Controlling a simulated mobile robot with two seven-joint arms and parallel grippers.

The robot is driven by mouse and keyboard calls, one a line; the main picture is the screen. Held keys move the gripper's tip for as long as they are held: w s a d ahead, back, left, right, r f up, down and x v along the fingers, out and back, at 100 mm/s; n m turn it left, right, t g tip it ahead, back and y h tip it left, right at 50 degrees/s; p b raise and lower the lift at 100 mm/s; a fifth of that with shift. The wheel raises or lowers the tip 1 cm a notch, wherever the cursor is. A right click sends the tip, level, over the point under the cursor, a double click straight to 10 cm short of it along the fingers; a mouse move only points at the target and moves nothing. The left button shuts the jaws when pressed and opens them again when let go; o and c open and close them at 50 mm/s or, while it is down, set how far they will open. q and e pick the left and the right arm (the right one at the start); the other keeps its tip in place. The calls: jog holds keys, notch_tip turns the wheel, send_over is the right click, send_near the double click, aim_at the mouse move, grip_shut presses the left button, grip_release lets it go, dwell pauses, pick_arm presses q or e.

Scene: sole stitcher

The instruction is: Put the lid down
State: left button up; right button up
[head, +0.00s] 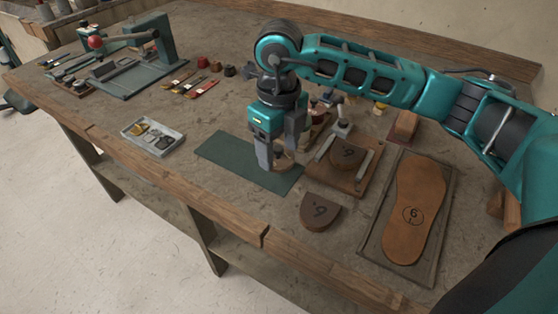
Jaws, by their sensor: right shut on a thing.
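My right gripper (279,163) reaches down over the right part of a dark green mat (228,157). It is shut on a small brownish thing, probably the lid (284,159), which shows only partly between and behind the fingers. I cannot tell whether the lid touches the mat or is held just above it. My left gripper is not in view.
A brown board with metal bars (340,178) and a loose dark heel piece (320,212) lie right of the mat. A leather sole (414,210) lies on a tray further right. A small grey tray (153,137) stands left. The mat's left part is clear.

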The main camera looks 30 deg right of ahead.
aim_at(279, 154)
jog(key=shift+f, duration=2.1)
jog(key=shift+f+b, duration=0.2)
jog(key=shift+b, duration=0.15)
jog(key=o, duration=1)
jog(key=shift+r, duration=0.1)
notch_tip(279, 154, up, 12)
jog(key=shift+r+p, duration=0.15)
jog(key=shift+p, duration=0.3)
jog(key=shift+s, duration=0.1)
